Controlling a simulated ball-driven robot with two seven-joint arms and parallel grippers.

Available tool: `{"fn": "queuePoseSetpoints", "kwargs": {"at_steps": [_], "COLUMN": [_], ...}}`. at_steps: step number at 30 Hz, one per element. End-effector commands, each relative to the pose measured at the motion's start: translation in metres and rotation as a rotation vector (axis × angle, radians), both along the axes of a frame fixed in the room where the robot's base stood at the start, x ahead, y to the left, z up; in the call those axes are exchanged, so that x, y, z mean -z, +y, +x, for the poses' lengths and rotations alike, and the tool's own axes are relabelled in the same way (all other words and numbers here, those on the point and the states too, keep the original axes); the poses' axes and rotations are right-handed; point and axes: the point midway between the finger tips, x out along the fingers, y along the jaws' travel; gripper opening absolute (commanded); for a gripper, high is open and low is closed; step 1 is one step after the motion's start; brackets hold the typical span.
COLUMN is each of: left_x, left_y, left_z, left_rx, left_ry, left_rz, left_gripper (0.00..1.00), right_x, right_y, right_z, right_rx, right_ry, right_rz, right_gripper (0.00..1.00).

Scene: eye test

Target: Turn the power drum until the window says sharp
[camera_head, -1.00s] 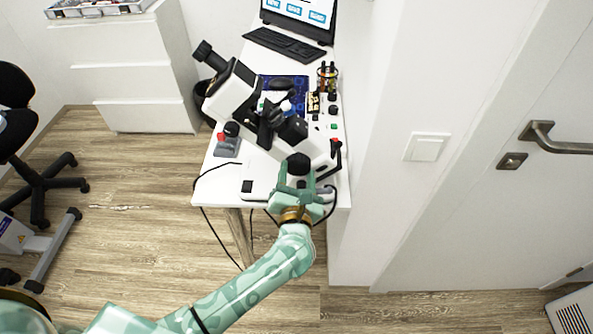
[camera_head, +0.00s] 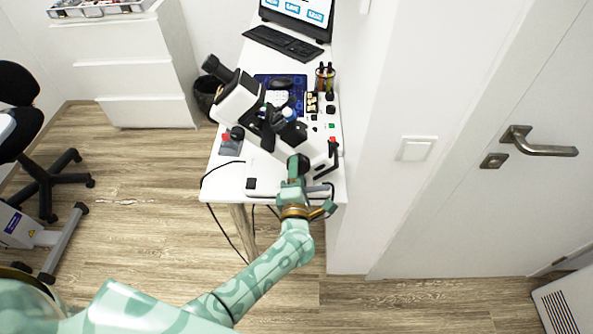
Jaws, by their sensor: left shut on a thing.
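A white and black lensmeter-like instrument (camera_head: 240,102) stands tilted on the white table. Its dark round drum (camera_head: 304,164) is on the near right side of the body. My left gripper (camera_head: 294,170) is at the drum, shut on it, with its green fingers turned and partly covering it. The window and any word in it cannot be read in this view. My right gripper is not in view.
The narrow white table (camera_head: 225,185) also holds a keyboard (camera_head: 283,43), a laptop screen (camera_head: 300,12) and a pen holder (camera_head: 325,78). A grey block with a red button (camera_head: 226,137) sits at the left edge. A wall is close on the right.

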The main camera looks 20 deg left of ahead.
Motion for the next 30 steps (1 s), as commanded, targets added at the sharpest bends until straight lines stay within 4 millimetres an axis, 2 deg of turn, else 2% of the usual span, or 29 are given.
{"fn": "queuePoseSetpoints", "kwargs": {"at_steps": [9,25,26,27,28,30], "left_x": [0.0003,0.0015,0.0016,0.0015,0.0014,0.0011], "left_y": [-0.0009,-0.0008,-0.0008,-0.0007,-0.0007,-0.0006], "left_z": [-0.0007,-0.0009,-0.0009,-0.0008,-0.0008,-0.0007], "left_rx": [0.002,0.002,0.002,0.002,0.002,0.002], "left_ry": [0.034,0.041,0.041,0.041,0.041,0.040], "left_rz": [0.110,0.131,0.131,0.131,0.130,0.130], "left_gripper": [0.29,0.29,0.57,0.69,0.74,0.74], "right_x": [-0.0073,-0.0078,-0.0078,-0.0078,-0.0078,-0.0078], "right_y": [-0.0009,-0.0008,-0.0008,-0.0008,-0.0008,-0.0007], "right_z": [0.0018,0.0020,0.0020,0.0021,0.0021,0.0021], "right_rx": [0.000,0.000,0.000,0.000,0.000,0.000], "right_ry": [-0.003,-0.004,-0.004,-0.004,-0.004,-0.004], "right_rz": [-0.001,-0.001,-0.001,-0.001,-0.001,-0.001], "right_gripper": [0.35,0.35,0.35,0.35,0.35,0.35]}}
